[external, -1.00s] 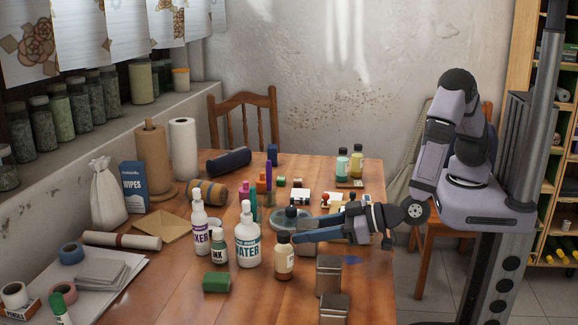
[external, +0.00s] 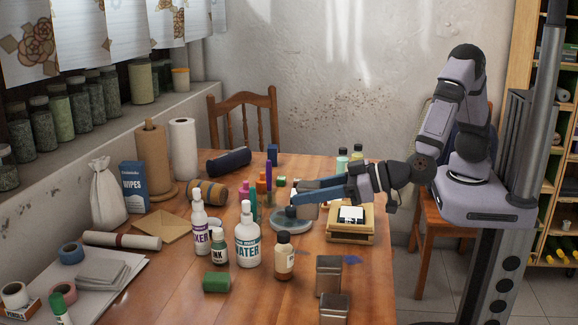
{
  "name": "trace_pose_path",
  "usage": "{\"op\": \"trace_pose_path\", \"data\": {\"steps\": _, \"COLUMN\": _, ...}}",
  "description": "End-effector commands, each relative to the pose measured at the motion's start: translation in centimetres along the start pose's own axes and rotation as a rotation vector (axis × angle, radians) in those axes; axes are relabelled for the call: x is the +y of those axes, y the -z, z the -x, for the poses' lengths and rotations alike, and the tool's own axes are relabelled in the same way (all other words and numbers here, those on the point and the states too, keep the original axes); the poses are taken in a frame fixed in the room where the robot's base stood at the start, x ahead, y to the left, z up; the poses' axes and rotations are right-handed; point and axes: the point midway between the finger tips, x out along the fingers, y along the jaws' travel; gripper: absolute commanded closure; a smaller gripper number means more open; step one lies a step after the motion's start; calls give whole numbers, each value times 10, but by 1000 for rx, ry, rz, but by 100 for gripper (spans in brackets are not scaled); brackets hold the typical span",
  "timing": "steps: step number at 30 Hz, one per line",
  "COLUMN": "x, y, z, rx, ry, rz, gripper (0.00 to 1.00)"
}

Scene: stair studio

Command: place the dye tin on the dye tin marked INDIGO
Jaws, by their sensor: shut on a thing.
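Two square grey metal tins stand at the front of the table in the external view: one tin (external: 328,276) and, nearer the camera, another tin (external: 334,309). No INDIGO marking can be read on either. My gripper (external: 301,193) has blue fingers pointing left, above the round grey-blue dish (external: 284,226). It is shut on a small greyish thing, mostly hidden by the fingers, which I take to be a dye tin. The gripper is behind and left of both standing tins, well apart from them.
A brown-filled bottle (external: 284,258), the WATER bottle (external: 247,240) and a green block (external: 216,282) stand left of the tins. A wooden tray (external: 350,238) with a white pad lies behind them. The table right of the tins looks clear.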

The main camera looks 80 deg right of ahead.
Motion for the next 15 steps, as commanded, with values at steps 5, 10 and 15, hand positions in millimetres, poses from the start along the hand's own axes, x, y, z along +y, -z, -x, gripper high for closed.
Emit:
{"op": "trace_pose_path", "data": {"steps": 5, "x": -2, "y": 3, "z": 2, "rx": 1, "ry": 3, "rz": 0, "gripper": 96}}
{"op": "trace_pose_path", "data": {"steps": 10, "x": -10, "y": 7, "z": 11, "rx": 0, "ry": 23, "rz": 8, "gripper": 96}}
{"op": "trace_pose_path", "data": {"steps": 15, "x": -36, "y": 14, "z": 26, "rx": 1, "ry": 68, "rz": 21, "gripper": 96}}
